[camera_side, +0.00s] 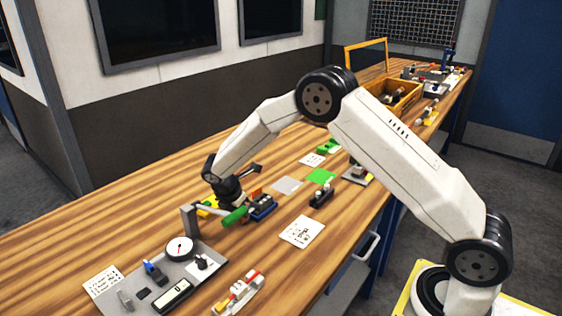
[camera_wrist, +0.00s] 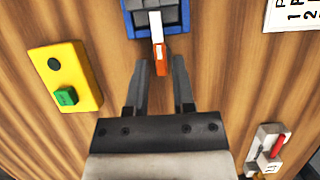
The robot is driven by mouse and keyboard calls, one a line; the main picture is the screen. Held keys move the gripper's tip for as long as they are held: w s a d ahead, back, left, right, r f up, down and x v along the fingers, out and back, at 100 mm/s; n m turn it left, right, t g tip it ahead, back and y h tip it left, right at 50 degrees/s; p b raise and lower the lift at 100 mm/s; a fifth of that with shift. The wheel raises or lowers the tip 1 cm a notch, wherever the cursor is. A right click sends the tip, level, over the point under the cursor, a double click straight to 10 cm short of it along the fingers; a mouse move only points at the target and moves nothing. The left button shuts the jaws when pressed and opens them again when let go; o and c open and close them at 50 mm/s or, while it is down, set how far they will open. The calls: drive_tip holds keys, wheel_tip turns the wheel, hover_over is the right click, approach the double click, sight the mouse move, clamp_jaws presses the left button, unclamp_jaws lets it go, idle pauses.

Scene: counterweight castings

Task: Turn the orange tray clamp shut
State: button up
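The orange tray clamp (camera_wrist: 159,60) shows in the wrist view as a short lever with a white arm and an orange end. Its white arm reaches over the near edge of the blue tray (camera_wrist: 128,5). The tray (camera_side: 263,209) also shows in the side view, with dark pieces in it, and the clamp's orange part (camera_side: 256,191) stands at its far left edge. My gripper (camera_wrist: 161,62) is open, with one finger on each side of the orange end and visible gaps. In the side view the fingertips are hard to make out behind the wrist and a green handle.
A yellow box (camera_wrist: 72,75) with a green switch lies left of my gripper. A small grey fixture with a red lever (camera_wrist: 268,152) is at lower right. A gauge stand (camera_side: 181,247) with a green handle (camera_side: 235,216) is close to the wrist. A white card (camera_side: 302,232) lies nearby.

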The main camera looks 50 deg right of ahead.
drive_tip(key=v, duration=0.6)
drive_tip(key=shift+a+r, duration=0.1)
drive_tip(key=shift+r, duration=0.05)
drive_tip(key=s+r+m+t+y, duration=0.2)
drive_tip(key=s+m+y, duration=0.2)
drive_tip(key=s+m, duration=1.4)
drive_tip(key=s, duration=0.6)
drive_tip(key=shift+s+a+t, duration=0.2)
drive_tip(key=shift+a+t, duration=0.1)
drive_tip(key=shift+a, duration=0.1)
